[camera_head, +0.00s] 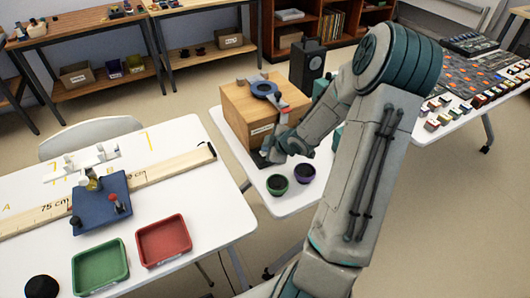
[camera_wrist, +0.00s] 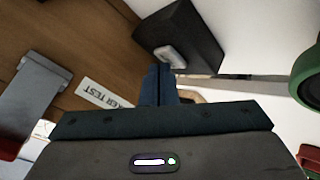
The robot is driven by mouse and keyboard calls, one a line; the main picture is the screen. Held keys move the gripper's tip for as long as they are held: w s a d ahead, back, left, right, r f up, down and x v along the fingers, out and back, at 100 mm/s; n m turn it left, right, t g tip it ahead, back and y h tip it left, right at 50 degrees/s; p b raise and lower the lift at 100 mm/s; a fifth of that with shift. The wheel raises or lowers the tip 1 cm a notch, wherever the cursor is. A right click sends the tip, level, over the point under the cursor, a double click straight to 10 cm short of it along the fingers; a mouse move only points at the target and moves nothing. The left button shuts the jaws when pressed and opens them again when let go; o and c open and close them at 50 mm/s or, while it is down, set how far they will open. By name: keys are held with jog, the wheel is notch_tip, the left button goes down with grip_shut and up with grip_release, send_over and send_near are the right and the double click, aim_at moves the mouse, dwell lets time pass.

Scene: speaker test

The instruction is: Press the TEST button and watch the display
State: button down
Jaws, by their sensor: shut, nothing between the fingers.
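A wooden box (camera_head: 246,112) stands on a white table, with a pale label on its front. In the wrist view this label (camera_wrist: 105,92) is upside down and partly hidden, reading "...KER TEST". A dark block (camera_wrist: 196,38) with a pale rounded button (camera_wrist: 170,57) lies by the box; I see no lettering on the button. My gripper (camera_wrist: 160,72) is shut and empty, its fingertips just below the button in the picture; I cannot tell if they touch. In the head view my gripper (camera_head: 268,154) is low at the box's front, its fingers unclear. No display is clearly visible.
A blue ring (camera_head: 265,89) and grey bracket (camera_head: 281,120) are on the box. A black speaker (camera_head: 307,66) stands behind. Another table (camera_head: 215,215) with trays is at left.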

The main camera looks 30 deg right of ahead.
aim_at(269, 113)
jog(key=shift+f, duration=0.25)
jog(key=shift+r, duration=0.1)
dwell(0.4)
jog(key=shift+r+p, duration=0.75)
jog(key=shift+r, duration=0.05)
notch_tip(269, 113, up, 5)
jog(key=p, duration=0.5)
jog(key=shift+r, duration=0.1)
dwell(0.5)
